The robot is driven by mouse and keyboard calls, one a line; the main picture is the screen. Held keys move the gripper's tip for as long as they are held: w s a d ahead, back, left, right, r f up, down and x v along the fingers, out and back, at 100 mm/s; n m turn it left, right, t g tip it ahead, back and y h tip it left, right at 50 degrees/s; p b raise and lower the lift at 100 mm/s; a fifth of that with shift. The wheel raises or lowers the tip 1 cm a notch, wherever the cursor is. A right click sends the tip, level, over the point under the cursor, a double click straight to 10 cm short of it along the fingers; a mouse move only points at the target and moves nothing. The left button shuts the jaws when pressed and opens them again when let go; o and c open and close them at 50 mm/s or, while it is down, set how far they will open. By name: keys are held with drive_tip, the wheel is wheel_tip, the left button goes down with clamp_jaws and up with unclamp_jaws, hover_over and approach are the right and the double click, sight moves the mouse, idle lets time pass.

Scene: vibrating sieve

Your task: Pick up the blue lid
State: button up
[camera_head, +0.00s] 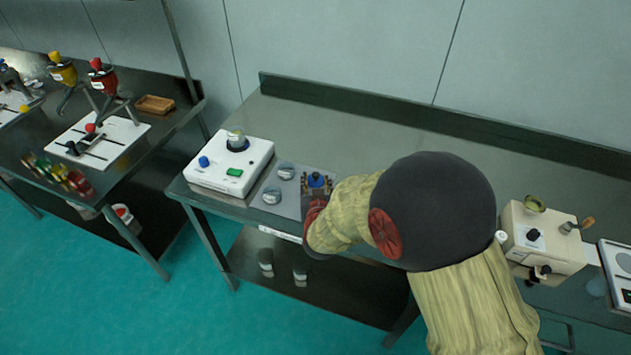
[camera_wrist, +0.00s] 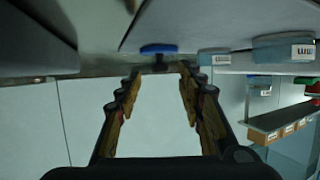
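The blue lid (camera_head: 316,181) sits on the grey mat (camera_head: 290,207) at its right side, near my arm. In the wrist view the blue lid (camera_wrist: 158,49) shows just past my fingertips, roughly centred between them. My gripper (camera_head: 317,187) is at the lid with a finger to each side of it in the head view. In the wrist view my gripper (camera_wrist: 160,75) has its fingers spread with a clear gap and nothing held between them. Whether a finger touches the lid cannot be told. My arm hides the mat's right part.
Two round grey containers (camera_head: 286,171) (camera_head: 271,195) stand on the mat left of the lid. A white machine (camera_head: 228,165) with blue and green buttons is further left. A beige machine (camera_head: 541,240) stands at the right. The bench's back (camera_head: 310,115) is clear.

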sight(316, 175)
drive_tip(key=b+x, duration=0.1)
drive_tip(key=x, duration=0.2)
drive_tip(key=shift+w+f, duration=0.1)
drive_tip(key=shift+w, duration=0.15)
drive_tip(key=shift+c, duration=0.9)
drive_tip(key=c, duration=0.8)
clamp_jaws()
